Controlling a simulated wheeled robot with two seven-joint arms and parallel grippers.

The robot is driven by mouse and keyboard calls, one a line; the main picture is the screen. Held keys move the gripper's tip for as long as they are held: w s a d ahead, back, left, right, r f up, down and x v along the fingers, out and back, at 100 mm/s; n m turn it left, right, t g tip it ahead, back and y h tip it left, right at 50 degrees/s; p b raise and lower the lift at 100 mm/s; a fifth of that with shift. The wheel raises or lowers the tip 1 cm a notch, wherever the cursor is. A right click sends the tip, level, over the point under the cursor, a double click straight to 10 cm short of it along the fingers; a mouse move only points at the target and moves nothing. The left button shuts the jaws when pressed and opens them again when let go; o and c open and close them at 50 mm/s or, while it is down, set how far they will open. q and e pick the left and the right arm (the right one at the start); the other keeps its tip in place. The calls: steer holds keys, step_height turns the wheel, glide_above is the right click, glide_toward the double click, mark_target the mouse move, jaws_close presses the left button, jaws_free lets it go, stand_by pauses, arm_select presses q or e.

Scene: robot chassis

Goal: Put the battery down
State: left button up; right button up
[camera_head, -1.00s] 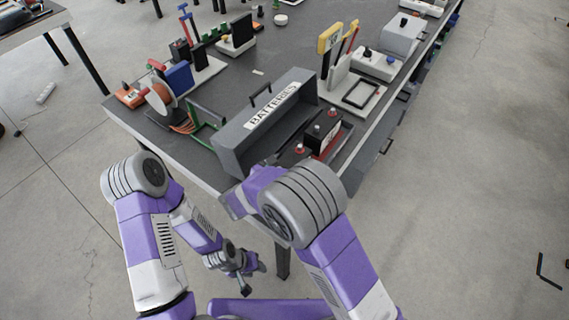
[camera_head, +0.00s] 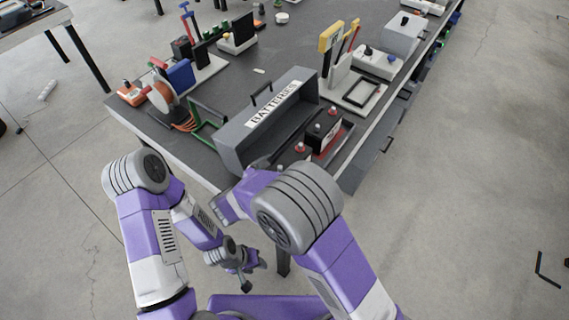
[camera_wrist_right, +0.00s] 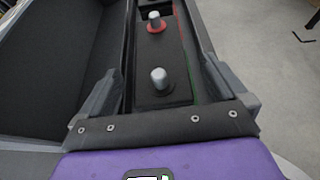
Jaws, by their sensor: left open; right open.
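A black battery (camera_wrist_right: 165,97) with a grey terminal post sits in the battery case, between the spread fingers of my right gripper (camera_wrist_right: 161,72). The fingers are open, with a gap visible to the right of the battery. In the head view this battery (camera_head: 291,153) is partly covered by my right arm, and the right fingers are hidden. My left gripper (camera_head: 247,275) is open and empty, low in front of the table.
The case stands near the front corner of the dark table (camera_head: 225,90). A cable reel (camera_head: 162,97) and a green frame (camera_head: 204,128) are left of it.

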steer(key=v, duration=0.4)
steer(key=shift+s+p, duration=0.1)
steer(key=shift+p, duration=0.2)
steer(key=shift+r, duration=0.1)
